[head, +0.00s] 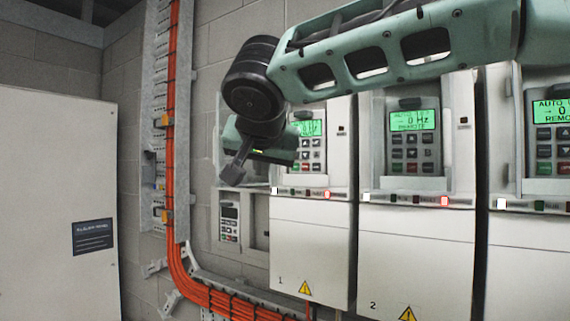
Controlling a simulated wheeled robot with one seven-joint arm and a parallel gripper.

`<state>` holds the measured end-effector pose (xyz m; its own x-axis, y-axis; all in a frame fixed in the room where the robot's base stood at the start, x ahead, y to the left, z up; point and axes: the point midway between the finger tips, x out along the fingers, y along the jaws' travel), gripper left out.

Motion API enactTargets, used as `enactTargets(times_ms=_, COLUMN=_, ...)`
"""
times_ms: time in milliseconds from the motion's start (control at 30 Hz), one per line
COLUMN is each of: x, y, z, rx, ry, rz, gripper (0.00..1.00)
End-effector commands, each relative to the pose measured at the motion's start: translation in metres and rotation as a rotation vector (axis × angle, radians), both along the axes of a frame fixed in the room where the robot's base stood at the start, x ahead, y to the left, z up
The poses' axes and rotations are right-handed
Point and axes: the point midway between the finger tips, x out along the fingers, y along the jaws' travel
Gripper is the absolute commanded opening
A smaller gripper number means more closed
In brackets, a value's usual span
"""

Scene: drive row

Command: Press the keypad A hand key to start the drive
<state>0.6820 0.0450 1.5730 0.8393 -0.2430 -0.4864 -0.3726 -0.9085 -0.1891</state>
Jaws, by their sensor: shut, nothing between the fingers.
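My gripper (233,173) is shut and empty. It hangs at the left end of my arm, in front of the left edge of drive 1, and points down and left. It hides part of the drive 1 keypad (311,153), whose green display is partly visible. The drive 2 keypad (411,140) is in clear view, with a lit green display reading 0 Hz and REMOTE. A third keypad (554,135) at the right edge reads AUTO and REMOTE. Which of them is keypad A, and which key is the hand key, I cannot tell.
A small keypad unit (229,217) sits on the wall below my gripper. Orange cables (170,130) run down a metal tray and bend right below it. A pale cabinet (50,200) stands at the left. Drive cabinets 1 (310,250) and 2 (415,265) stand side by side.

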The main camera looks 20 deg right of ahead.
Motion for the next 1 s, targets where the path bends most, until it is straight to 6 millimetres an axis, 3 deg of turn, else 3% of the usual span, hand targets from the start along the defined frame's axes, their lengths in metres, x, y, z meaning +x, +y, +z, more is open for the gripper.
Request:
enactTargets(times_ms=533, x=0.004, y=-0.006, z=0.007, rx=0.009, ry=-0.015, rz=-0.012, gripper=0.0)
enactTargets(times_ms=1000, x=0.039, y=-0.054, z=0.008, rx=0.007, ry=-0.012, rz=-0.014, gripper=0.0)
